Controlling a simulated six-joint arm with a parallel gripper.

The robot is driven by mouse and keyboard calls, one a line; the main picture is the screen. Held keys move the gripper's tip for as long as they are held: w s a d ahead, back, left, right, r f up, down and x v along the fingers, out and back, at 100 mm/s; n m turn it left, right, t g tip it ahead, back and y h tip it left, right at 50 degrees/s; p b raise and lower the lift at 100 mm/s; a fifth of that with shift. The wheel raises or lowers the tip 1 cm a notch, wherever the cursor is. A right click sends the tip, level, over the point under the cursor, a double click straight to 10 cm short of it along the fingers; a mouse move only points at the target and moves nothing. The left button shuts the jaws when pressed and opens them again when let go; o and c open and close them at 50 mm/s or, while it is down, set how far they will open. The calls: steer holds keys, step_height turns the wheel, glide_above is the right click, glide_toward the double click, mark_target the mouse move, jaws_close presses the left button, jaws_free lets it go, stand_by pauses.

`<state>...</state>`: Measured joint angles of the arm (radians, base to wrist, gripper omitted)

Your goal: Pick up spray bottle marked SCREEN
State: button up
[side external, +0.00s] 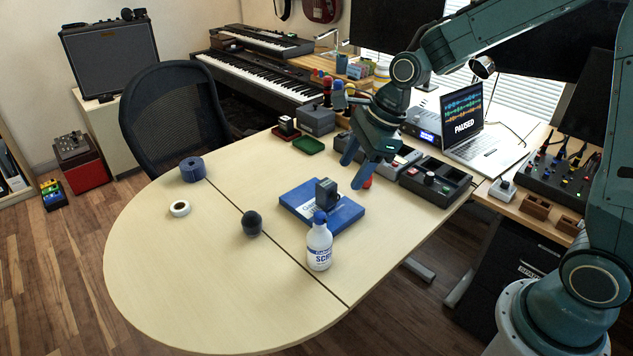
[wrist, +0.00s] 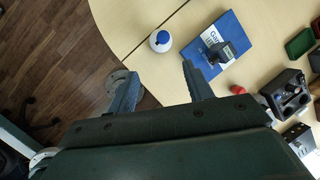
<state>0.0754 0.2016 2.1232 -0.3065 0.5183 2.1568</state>
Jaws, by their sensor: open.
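The spray bottle marked SCREEN (side external: 319,246) stands upright near the front edge of the table in the side view. It is white with a blue cap and a blue and white label that reads partly "SCR". In the wrist view the bottle (wrist: 160,41) is seen from above, beyond my fingers and between their lines. My gripper (side external: 353,174) is open and empty, above the table to the right of and behind the bottle. In the wrist view its two blue fingers (wrist: 157,82) are spread apart. They do not touch the bottle.
A blue box (side external: 292,204) with a dark small device (side external: 326,193) on it lies just behind the bottle. A dark round object (side external: 252,223) stands left of it. Blue tape (side external: 193,169) and white tape (side external: 180,208) lie farther left. Trays and a laptop (side external: 470,125) are at right.

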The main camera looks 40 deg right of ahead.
mark_target(320, 213)
steer(key=shift+w+a+f+m+y, duration=0.1)
steer(key=shift+w+f+m+y, duration=0.05)
steer(key=shift+w+f+m, duration=0.55)
steer(key=shift+w+a+f+m+y, duration=0.15)
steer(key=shift+w+f+m, duration=0.3)
steer(key=shift+f+m, duration=0.4)
steer(key=shift+x, duration=4.25)
steer(key=shift+s+f, duration=0.1)
steer(key=shift+x, duration=2.55)
jaws_close()
